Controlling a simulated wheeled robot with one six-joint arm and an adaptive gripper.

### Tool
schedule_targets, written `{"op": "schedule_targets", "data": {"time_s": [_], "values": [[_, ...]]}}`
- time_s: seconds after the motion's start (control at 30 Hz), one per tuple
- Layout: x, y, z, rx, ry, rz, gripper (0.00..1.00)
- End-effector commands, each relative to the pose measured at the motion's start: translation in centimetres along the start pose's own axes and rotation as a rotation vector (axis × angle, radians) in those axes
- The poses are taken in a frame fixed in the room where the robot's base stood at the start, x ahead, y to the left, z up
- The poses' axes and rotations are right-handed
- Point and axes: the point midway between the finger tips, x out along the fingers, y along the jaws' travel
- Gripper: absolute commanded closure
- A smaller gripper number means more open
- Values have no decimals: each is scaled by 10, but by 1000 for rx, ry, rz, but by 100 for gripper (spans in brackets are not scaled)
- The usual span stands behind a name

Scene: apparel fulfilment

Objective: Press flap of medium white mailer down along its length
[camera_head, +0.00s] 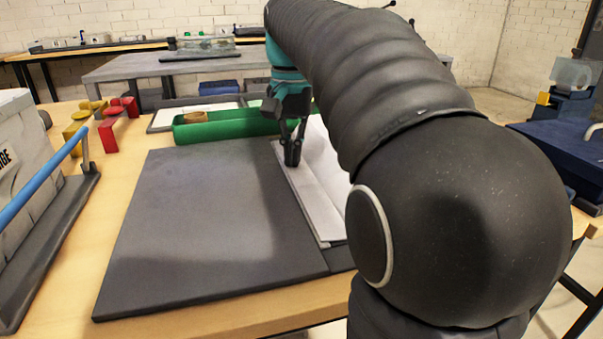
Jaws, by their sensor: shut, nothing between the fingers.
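The white mailer (318,207) lies on the right part of the dark grey mat (200,210). A long narrow strip, which looks like its flap, runs along its left side. My gripper (292,163) is shut and points down at this strip near its far end. The fingertips look to be at or just above the strip; I cannot tell whether they touch it. My arm hides much of the mailer's right side.
A green tray (225,130) with a tan roll (194,117) stands behind the mat. Red blocks (108,136) and yellow blocks (76,127) stand at the back left. The mat's left part is clear.

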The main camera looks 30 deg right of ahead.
Motion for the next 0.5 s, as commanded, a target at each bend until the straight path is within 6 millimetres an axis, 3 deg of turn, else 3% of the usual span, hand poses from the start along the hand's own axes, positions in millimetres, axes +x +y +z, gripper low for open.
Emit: {"op": "schedule_targets", "data": {"time_s": [0.1,0.5], "values": [[-8,0,0,0,0,0,100],[-6,3,5,0,1,0,100]]}}
